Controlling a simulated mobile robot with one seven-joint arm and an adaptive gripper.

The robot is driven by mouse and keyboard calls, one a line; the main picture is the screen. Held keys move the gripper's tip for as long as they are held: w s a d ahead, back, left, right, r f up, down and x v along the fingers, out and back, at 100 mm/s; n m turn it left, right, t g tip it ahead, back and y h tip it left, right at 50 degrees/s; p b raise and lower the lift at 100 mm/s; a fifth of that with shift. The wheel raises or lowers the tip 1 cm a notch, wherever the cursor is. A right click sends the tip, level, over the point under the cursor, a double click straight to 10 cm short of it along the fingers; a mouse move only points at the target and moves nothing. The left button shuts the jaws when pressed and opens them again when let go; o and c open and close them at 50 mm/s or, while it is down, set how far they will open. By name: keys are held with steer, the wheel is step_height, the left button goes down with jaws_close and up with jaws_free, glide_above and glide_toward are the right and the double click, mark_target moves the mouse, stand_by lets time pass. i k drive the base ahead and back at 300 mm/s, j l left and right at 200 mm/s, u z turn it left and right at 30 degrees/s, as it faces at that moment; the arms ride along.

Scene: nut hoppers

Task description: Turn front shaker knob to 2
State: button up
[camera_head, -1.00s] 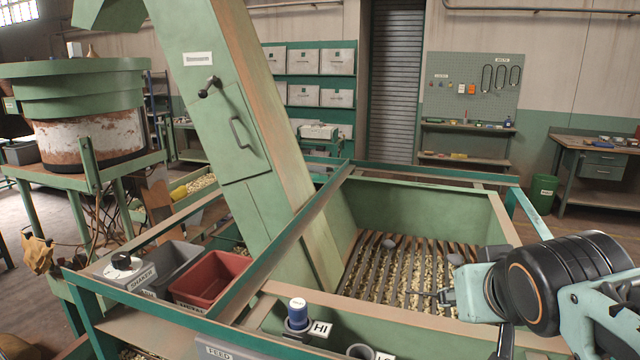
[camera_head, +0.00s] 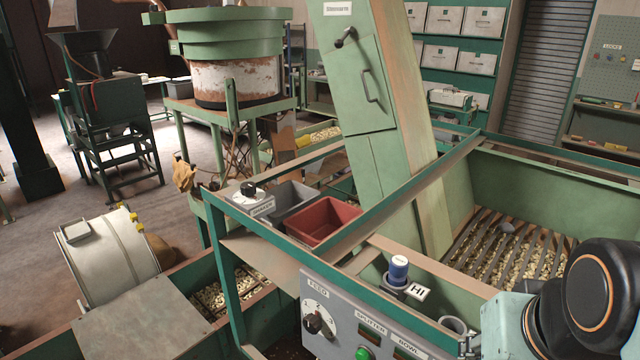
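A dark knob (camera_head: 248,189) sits on a small white box at the near corner of the green frame. The tag on its front (camera_head: 262,207) is small and slanted; it seems to read SHAKER. The knob's setting is too small to read. Another dark knob (camera_head: 318,322) sits on a white numbered dial under a FEED label, on the grey front panel (camera_head: 340,300). My arm's pale blue and black links fill the lower right corner. My gripper's fingers cannot be made out, and nothing of mine touches either knob.
A grey bin (camera_head: 290,197) and a red bin (camera_head: 322,222) stand beside the white box. A blue-capped post (camera_head: 399,270) by a HI tag and a green beam (camera_head: 400,190) lie between my arm and the knob. Open floor (camera_head: 40,235) shows at left.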

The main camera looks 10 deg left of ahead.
mark_target(248, 189)
steer(key=u, duration=1.25)
steer(key=i+j+u, duration=0.15)
steer(key=i, duration=0.15)
